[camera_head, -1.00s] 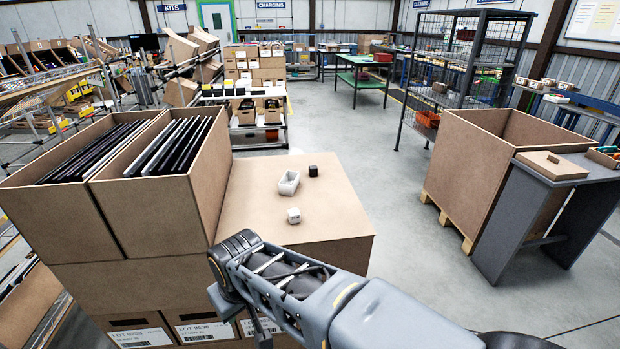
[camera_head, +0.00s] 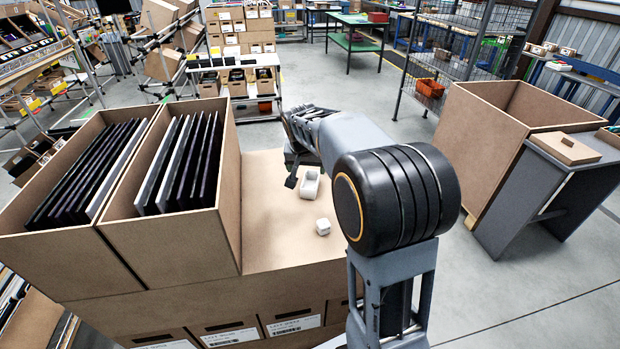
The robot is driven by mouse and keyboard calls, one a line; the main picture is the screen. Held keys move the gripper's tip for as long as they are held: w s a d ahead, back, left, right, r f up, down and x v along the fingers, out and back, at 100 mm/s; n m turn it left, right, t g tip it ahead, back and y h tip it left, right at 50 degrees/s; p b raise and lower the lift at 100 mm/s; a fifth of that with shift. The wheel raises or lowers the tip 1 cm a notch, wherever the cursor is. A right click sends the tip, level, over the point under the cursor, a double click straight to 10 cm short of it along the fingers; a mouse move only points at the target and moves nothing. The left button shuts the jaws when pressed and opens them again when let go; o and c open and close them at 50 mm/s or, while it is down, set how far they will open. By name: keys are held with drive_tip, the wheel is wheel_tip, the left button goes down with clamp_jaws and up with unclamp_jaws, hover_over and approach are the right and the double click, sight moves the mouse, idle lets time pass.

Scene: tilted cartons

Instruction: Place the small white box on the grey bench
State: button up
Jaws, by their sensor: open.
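A small white open-topped box (camera_head: 311,186) sits on the cardboard top of the stacked cartons. A smaller white rounded block (camera_head: 323,227) stands nearer to me on the same top. My gripper (camera_head: 298,178) is low over this surface, at the left of the open-topped box, with a dark finger close beside it. The fingers are open and hold nothing that I can see. I cannot tell whether they touch the box. My arm hides part of the carton top. The grey bench (camera_head: 503,204) stands at the right, with a flat cardboard box (camera_head: 565,148) on it.
Two open cartons (camera_head: 185,228) packed with dark upright panels stand left of the white box, their walls rising above the carton top. A large open carton (camera_head: 470,150) stands beside the bench. Clear floor (camera_head: 475,300) lies between the cartons and the bench.

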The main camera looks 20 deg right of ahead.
drive_tip(key=w+d, duration=0.2)
drive_tip(key=w, duration=0.1)
drive_tip(key=p, duration=0.1)
approach(311, 185)
drive_tip(key=shift+m, duration=0.4)
drive_tip(key=shift+p+x, duration=0.65)
drive_tip(key=shift+x, duration=2.2)
drive_tip(key=shift+c, duration=0.3)
drive_tip(key=c, duration=1)
drive_tip(key=shift+r, duration=0.15)
